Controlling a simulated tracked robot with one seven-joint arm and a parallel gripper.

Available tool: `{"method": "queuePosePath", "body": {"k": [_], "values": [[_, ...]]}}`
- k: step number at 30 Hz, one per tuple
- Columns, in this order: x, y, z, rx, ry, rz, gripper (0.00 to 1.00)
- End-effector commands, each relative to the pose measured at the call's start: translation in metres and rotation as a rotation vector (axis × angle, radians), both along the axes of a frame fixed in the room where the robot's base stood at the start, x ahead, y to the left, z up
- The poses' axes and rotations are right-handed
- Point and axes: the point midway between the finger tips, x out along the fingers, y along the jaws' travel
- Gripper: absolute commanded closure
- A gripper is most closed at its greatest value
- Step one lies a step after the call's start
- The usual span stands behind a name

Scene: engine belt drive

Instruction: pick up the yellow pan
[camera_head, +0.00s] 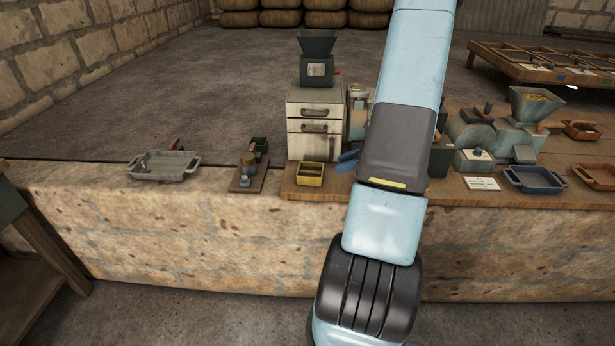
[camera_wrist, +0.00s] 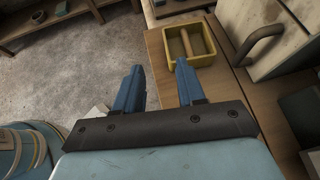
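The yellow pan (camera_head: 309,181) is a small, open, box-like container on the wooden board, just in front of the white drawer cabinet. In the wrist view the yellow pan (camera_wrist: 201,61) lies beyond my fingertips, slightly right of centre, with a brown bar across its inside. My gripper (camera_head: 347,160) shows its blue fingers just right of the pan in the head view. In the wrist view my gripper (camera_wrist: 159,66) has its two blue fingers spread apart with nothing between them. The right fingertip appears close to the pan's near edge; whether it touches cannot be told.
The white drawer cabinet (camera_head: 314,123) stands close behind the pan, its handles sticking out. A grey tray (camera_head: 163,168) and a small device on a board (camera_head: 248,178) lie to the left. A blue tray (camera_head: 534,180) and machines stand to the right. Stone ledge shows between the left items.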

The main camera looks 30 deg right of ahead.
Motion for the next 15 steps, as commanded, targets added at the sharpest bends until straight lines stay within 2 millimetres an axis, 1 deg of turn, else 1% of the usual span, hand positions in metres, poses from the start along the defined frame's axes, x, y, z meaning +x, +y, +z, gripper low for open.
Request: {"method": "queuePosePath", "body": {"k": [1, 3, 6, 8, 15], "values": [[-0.001, -0.005, -0.006, 0.014, 0.006, -0.022, 0.61], [-0.002, -0.01, -0.011, 0.029, 0.01, -0.046, 0.61], [0.0, -0.009, -0.016, 0.037, 0.013, -0.059, 0.61], [0.004, -0.005, -0.019, 0.038, 0.013, -0.061, 0.61], [0.03, 0.021, -0.039, 0.039, 0.013, -0.058, 0.61]]}}
